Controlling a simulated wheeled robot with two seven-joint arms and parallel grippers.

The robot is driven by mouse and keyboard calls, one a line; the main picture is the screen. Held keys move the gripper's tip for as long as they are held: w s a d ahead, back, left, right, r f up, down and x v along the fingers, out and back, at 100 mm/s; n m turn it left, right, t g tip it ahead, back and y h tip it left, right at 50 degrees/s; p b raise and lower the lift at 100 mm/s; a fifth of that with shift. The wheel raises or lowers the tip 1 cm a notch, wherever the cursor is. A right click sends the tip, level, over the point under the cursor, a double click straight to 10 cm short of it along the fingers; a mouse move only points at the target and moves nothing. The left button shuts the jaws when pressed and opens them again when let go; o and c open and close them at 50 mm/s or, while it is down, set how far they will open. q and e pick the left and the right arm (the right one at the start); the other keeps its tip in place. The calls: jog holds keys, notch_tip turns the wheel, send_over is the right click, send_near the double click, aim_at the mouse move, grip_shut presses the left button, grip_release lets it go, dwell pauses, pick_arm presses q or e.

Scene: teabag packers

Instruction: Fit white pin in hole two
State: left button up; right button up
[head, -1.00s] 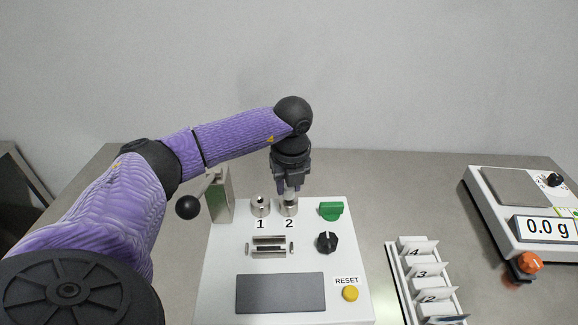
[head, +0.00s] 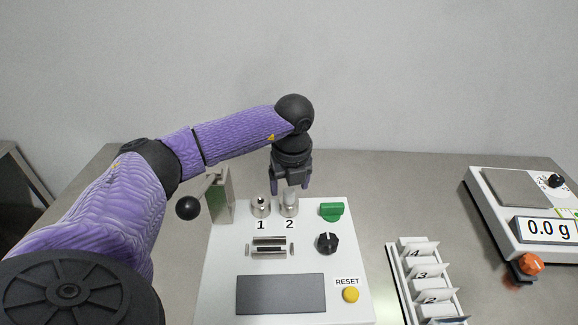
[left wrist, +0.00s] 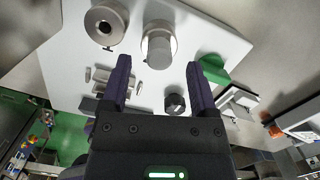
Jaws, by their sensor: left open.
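The white pin (head: 289,196) stands in the metal collar of hole two (head: 289,209), above the label 2. In the left wrist view the pin (left wrist: 159,52) shows as a pale cylinder within the collar's ring. Hole one (head: 260,206) is an empty metal collar to its left, also seen in the left wrist view (left wrist: 105,23). My left gripper (head: 290,187) is open above and around the pin's top, its two fingers (left wrist: 160,82) spread apart with a gap to the pin. My right gripper is not in view.
The white panel (head: 222,260) carries a green switch (head: 331,210), a black knob (head: 327,242), a yellow reset button (head: 350,294) and a dark screen (head: 280,293). A lever with a black ball (head: 187,207) stands left. A numbered rack (head: 395,262) and a scale (head: 548,228) are right.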

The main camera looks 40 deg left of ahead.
aim_at(291, 205)
pick_arm(q)
notch_tip(291, 205, up, 8)
jog(key=p, duration=0.2)
jog(key=shift+s+d+r, duration=0.15)
jog(key=shift+s+d, duration=0.15)
jog(key=shift+d, duration=0.15)
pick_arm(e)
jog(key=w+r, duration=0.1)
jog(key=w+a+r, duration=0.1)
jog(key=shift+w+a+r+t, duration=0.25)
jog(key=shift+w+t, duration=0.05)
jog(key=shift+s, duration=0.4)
